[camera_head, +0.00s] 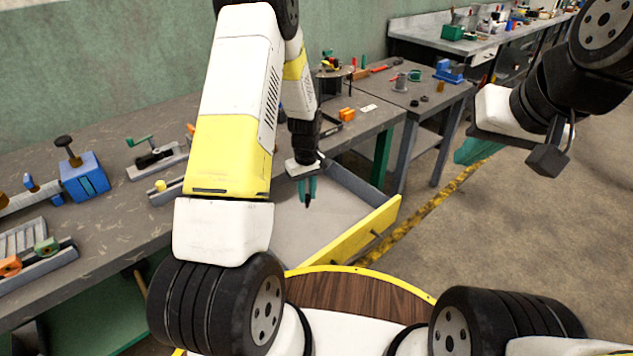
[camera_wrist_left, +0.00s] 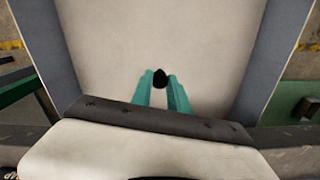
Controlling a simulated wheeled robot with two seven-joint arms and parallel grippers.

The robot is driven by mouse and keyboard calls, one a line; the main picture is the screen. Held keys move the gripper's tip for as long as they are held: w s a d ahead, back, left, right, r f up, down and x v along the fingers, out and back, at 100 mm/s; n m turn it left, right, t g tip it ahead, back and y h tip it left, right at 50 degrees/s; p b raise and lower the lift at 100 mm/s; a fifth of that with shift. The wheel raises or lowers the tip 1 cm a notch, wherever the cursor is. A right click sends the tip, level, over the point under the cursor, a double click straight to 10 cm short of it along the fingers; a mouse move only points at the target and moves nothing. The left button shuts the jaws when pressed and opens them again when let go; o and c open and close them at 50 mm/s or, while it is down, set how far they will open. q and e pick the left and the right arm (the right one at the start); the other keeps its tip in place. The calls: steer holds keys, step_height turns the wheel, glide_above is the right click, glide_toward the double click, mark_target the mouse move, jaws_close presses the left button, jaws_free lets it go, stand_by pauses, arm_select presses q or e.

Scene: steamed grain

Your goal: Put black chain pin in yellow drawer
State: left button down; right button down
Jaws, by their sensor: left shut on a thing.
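The yellow drawer (camera_head: 352,240) is pulled out, with its yellow front facing the lower right and a pale bare floor inside. My left gripper (camera_head: 307,192) points down over the drawer's inside, its teal fingers shut on the small black chain pin (camera_head: 308,203). In the left wrist view the pin (camera_wrist_left: 160,78) shows as a dark blob between the two fingertips (camera_wrist_left: 161,82), with the drawer floor behind it. I cannot tell the pin's exact height above the floor. My right gripper (camera_head: 478,149) hangs at the right, away from the drawer; its finger gap cannot be made out.
The grey workbench (camera_head: 110,215) on the left carries a blue vise (camera_head: 84,178) and several tools. Another bench section (camera_head: 425,93) with small parts stands behind the drawer. Grey drawer side walls (camera_head: 355,186) border the gripper's space. Open floor lies to the right.

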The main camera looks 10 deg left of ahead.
arm_select(q)
steer(key=shift+f, duration=1.75)
steer(key=c, duration=1.3)
jaws_free()
steer(key=shift+f, duration=0.15)
step_height(320, 180, up, 12)
steer(key=shift+f, duration=0.1)
step_height(320, 180, up, 10)
steer(key=m+t, duration=0.1)
glide_above(307, 196)
steer(key=s, duration=0.3)
steer(key=s+d+r+m+t+h, duration=0.25)
steer(key=s+r+m, duration=0.25)
steer(key=s+r, duration=0.9)
steer(key=s+r+t, duration=0.1)
steer(key=s, duration=0.1)
steer(key=s+r+m, duration=0.1)
steer(key=s, duration=0.2)
steer(key=s+r+m+t, duration=0.1)
steer(key=s, duration=0.1)
steer(key=shift+s+d+r+t, duration=0.1)
steer(key=shift+s+r+t, duration=0.2)
steer(key=shift+s+t, duration=0.1)
